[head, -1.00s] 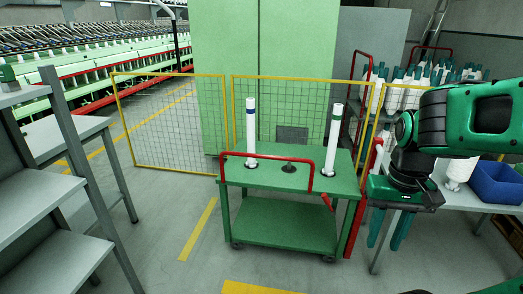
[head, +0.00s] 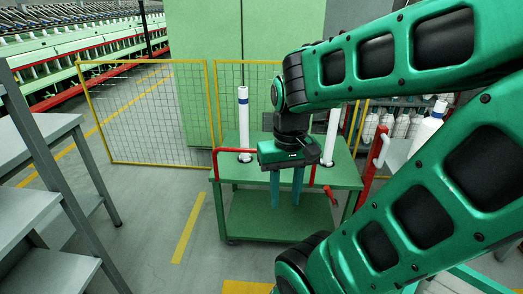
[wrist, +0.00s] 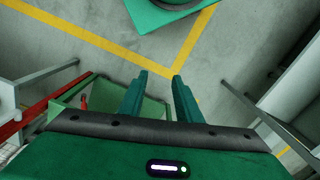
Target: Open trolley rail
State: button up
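The green trolley (head: 233,170) stands ahead with a red rail (head: 230,149) along the near edge of its top. My gripper hides the middle of the rail. A red lever (head: 330,196) hangs at the rail's right end, and what appears to be this lever shows in the wrist view (wrist: 83,102). My gripper (head: 286,203) points down in front of the trolley, left of the lever. In the wrist view its two fingers (wrist: 160,76) are apart with nothing between them. I cannot tell whether it touches the rail.
Two white tubes, one at left (head: 243,120) and one at right (head: 331,135), stand upright on the trolley. A red bar (head: 376,155) rises at its right. A yellow mesh fence (head: 150,110) stands behind. A grey shelf unit (head: 45,205) is at left. Floor between is clear.

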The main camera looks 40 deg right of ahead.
jog(key=shift+o, duration=0.6)
jog(key=w+d+f+n+h, duration=0.1)
jog(key=w+d+f+h, duration=0.2)
jog(key=w+d, duration=0.35)
jog(key=w+d+f+g+h, duration=0.1)
jog(key=w+d+f+h, duration=0.2)
jog(key=w+d, duration=0.3)
jog(key=w+d+f+n+h, duration=0.1)
jog(key=w+d+f+h, duration=0.25)
jog(key=d, duration=0.35)
jog(key=w+d+f+n+t+h, duration=0.2)
jog(key=w+f+n+t+h, duration=0.15)
jog(key=w, duration=0.55)
jog(key=w+d+f+n+t+h, duration=0.1)
jog(key=w+f+n+t+h, duration=0.15)
jog(key=w+n, duration=0.4)
jog(key=w+d+f+m, duration=0.1)
jog(key=w+d, duration=0.3)
jog(key=d, duration=0.6)
jog(key=shift+w+f, duration=0.4)
jog(key=shift+f, duration=0.25)
jog(key=shift+d, duration=0.1)
